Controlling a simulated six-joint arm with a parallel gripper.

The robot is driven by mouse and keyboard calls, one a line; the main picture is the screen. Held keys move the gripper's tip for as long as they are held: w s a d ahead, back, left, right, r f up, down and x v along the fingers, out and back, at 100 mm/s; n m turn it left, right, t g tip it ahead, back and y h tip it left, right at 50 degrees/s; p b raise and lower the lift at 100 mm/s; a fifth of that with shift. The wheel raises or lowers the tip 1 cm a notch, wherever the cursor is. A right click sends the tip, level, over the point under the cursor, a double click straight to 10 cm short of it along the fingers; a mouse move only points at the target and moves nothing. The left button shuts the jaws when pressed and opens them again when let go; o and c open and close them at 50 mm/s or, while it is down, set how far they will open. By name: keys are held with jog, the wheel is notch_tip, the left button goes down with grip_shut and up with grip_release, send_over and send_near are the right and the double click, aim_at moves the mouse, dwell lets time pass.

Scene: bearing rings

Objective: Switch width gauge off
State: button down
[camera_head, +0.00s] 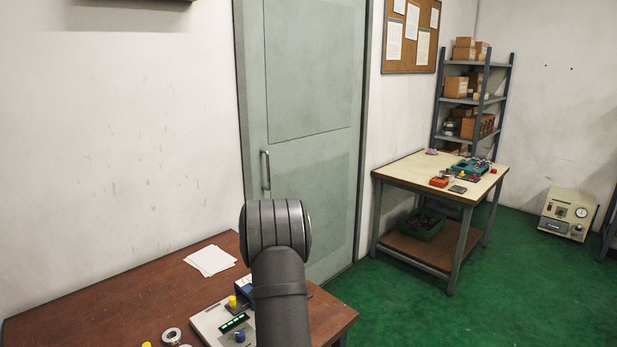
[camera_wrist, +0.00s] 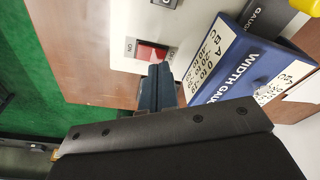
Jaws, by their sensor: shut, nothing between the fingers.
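The width gauge is a pale box (camera_head: 207,322) on the brown bench in the head view, with a lit green display (camera_head: 233,323) and a blue knob (camera_head: 239,336). In the wrist view its pale panel (camera_wrist: 107,30) carries a red rocker switch (camera_wrist: 150,52) with an ON label beside it. A blue sign (camera_wrist: 233,68) reading WIDTH GAUGE stands right of the switch. My gripper (camera_wrist: 160,72) is shut and empty, its tips right at the switch's lower edge. I cannot tell whether they touch it. In the head view my arm hides the gripper and the switch.
White papers (camera_head: 210,260) lie on the brown bench (camera_head: 110,305). A metal ring (camera_head: 172,337) lies left of the gauge. A yellow knob (camera_head: 232,301) rises at the gauge's back. A second table (camera_head: 420,178) stands farther off at the right, across green floor.

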jog(key=shift+f, duration=0.85)
dwell(0.8)
jog(key=shift+r, duration=3.5)
jog(key=shift+f, duration=3.5)
jog(key=shift+r, duration=0.15)
